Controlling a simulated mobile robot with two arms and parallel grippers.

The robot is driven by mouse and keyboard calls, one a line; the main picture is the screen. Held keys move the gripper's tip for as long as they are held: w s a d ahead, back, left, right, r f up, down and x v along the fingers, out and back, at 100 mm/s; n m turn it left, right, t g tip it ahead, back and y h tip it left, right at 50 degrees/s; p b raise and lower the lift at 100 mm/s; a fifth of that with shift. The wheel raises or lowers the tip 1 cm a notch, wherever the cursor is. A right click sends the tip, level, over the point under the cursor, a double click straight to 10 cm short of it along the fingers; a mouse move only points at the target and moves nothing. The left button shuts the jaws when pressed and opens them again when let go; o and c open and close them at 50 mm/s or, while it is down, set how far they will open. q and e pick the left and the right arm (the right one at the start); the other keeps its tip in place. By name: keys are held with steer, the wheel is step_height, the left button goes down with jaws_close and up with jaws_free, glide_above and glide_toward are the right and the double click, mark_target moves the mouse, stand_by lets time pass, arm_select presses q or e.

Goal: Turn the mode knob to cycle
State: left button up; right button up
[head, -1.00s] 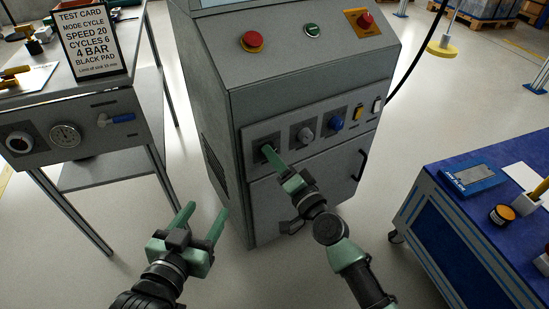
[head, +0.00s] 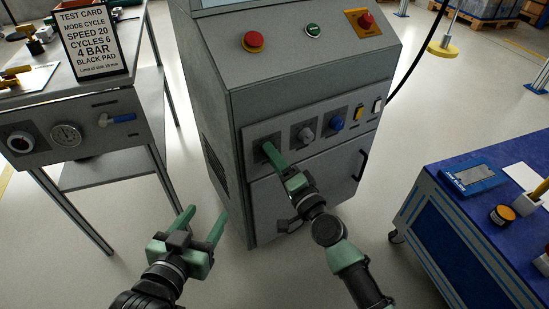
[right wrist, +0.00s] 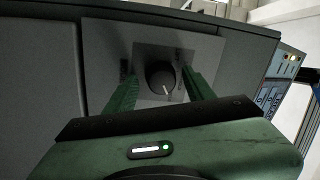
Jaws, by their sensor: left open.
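A dark round knob (right wrist: 160,76) with a white pointer line sits on a square grey plate (right wrist: 164,50) in the right wrist view. The line points down and slightly right in that picture; the plate's markings are too small to read. My right gripper (head: 270,149) is at the leftmost knob position on the grey machine's front panel, hiding that knob in the head view. Its fingers stand open on either side of the knob, with a narrow gap showing on each side. My left gripper (head: 203,226) is open and empty in front of the machine, low and to the left.
A grey knob (head: 305,134), a blue knob (head: 337,123), a yellow switch (head: 359,113) and a white switch (head: 377,105) line the panel to the right. A test card (head: 90,40) reading "MODE CYCLE" stands on the left bench. A blue cart (head: 430,220) is at right.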

stand_by(0.3)
arm_select(q)
steer(key=shift+s+f, duration=0.15)
steer(key=shift+f, duration=0.15)
arm_select(e)
steer(key=v, duration=0.7)
steer(key=shift+s+d, duration=0.2)
steer(key=shift+s, duration=0.15)
arm_select(q)
steer(key=shift+r, duration=0.1)
